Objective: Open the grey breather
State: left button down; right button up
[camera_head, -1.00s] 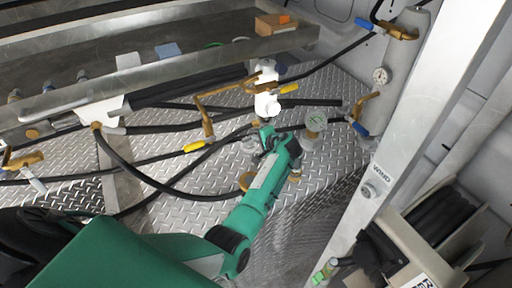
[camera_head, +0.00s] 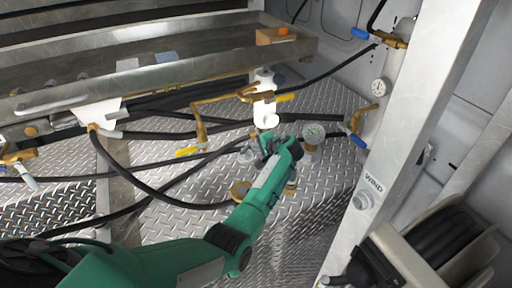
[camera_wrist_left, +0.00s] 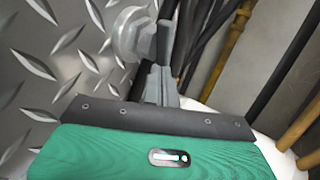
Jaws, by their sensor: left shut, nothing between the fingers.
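The grey breather, a small round grey cap (camera_head: 247,155), stands on the diamond-plate deck just left of my left gripper in the head view. In the left wrist view the grey cap (camera_wrist_left: 130,33) shows at the upper middle, right beside the fingers. My left gripper (camera_head: 266,143) is shut with nothing between its fingers. Its fingers also show in the left wrist view (camera_wrist_left: 163,62); they partly overlap the cap there, and I cannot tell whether they touch it. My right gripper is not in view.
A white filter body (camera_head: 265,110) with brass pipes and yellow-handled valves stands behind my gripper. Black hoses (camera_head: 165,190) cross the deck at left. A metal post (camera_head: 400,150) rises at right.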

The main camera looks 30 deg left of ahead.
pick_arm(q)
jog(key=shift+w+a+f+b, duration=0.2)
jog(key=shift+w+b, duration=0.1)
jog(key=shift+w, duration=0.15)
jog(key=shift+w+a+r+b, duration=0.2)
jog(key=shift+w+a+b, duration=0.05)
jog(key=shift+b, duration=0.05)
jog(key=shift+w+a, duration=0.3)
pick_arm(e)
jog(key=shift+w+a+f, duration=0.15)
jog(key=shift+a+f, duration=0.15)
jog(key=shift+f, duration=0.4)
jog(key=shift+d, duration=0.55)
pick_arm(q)
jog(key=shift+s, duration=0.1)
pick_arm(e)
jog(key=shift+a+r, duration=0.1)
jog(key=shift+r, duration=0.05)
